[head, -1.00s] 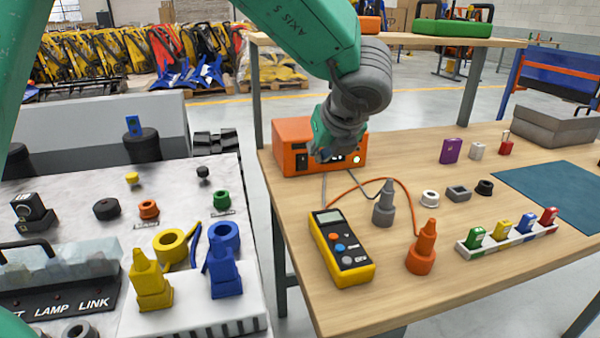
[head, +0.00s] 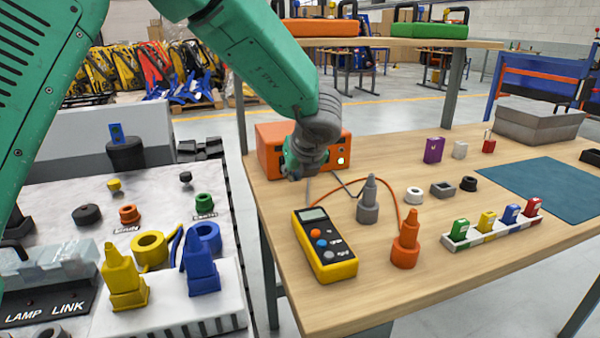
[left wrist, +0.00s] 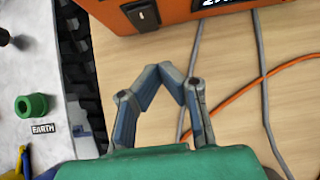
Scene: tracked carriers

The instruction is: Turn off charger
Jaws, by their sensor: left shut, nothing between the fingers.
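The charger (head: 268,150) is an orange box at the back left of the wooden table. A dark switch and part of a display show on its front in the left wrist view (left wrist: 146,16). In the head view a lit white spot shows at the right of its front, and my left gripper (head: 295,176) hides the middle. My left gripper is shut and empty in front of the charger. In the left wrist view its fingertips (left wrist: 172,84) meet over bare wood, a little short of the charger's front face. I cannot tell the switch's position. My right gripper is not in view.
A marble bench (head: 80,190) with connectors is at left. A shelf (head: 380,42) overhangs the back.

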